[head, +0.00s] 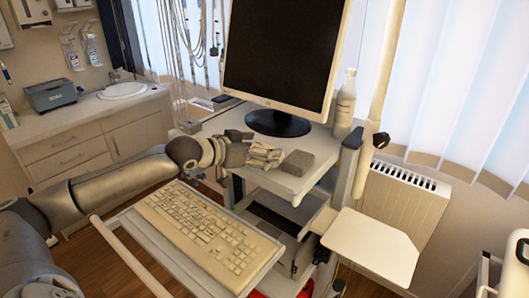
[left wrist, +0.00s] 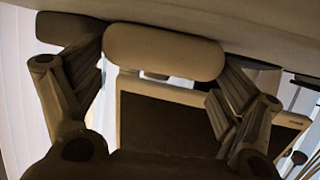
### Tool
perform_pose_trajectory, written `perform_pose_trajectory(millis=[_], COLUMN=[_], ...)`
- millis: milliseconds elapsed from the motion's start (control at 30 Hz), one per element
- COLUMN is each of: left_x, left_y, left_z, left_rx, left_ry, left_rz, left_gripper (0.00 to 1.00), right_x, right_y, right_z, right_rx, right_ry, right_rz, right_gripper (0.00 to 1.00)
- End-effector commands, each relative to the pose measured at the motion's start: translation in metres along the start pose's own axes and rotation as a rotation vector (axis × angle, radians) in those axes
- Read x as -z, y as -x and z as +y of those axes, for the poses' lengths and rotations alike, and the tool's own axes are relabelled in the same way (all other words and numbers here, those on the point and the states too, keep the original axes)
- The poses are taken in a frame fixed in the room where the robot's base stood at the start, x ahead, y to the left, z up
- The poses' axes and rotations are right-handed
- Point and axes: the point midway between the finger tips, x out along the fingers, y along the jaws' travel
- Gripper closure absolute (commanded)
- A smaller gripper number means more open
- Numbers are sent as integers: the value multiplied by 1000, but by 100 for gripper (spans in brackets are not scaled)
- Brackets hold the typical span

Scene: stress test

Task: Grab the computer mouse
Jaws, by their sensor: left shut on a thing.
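My left gripper (head: 260,152) reaches in from the left, over the front of the monitor shelf and just behind the keyboard. In the left wrist view its two fingers stand on either side of a beige, rounded object, which looks like the computer mouse (left wrist: 165,52). The gripper is shut on it. In the head view the mouse is hard to tell apart from the fingers. My right gripper is in neither view.
A beige keyboard (head: 205,222) lies on the pull-out tray in front. A monitor (head: 284,50) stands behind the gripper, with a grey block (head: 297,163) to the gripper's right and a white bottle (head: 346,100) farther back. The white side plate (head: 372,245) is bare.

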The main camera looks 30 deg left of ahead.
Motion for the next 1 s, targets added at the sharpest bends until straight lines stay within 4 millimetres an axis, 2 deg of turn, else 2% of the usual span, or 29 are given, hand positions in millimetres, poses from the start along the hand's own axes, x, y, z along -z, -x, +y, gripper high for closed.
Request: perform_pose_trajectory(millis=[167, 367, 1000], left_x=[6, 28, 65], left_y=[2, 10, 77], left_z=[0, 0, -2], left_rx=[0, 1, 5], left_ry=[-1, -4, -8], left_rz=[3, 5, -3], left_gripper=[34, 34, 34], right_x=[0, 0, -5], right_y=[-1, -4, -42], right_z=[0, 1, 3], right_rx=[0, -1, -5], right_ry=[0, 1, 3], right_rz=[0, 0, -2], right_gripper=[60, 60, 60])
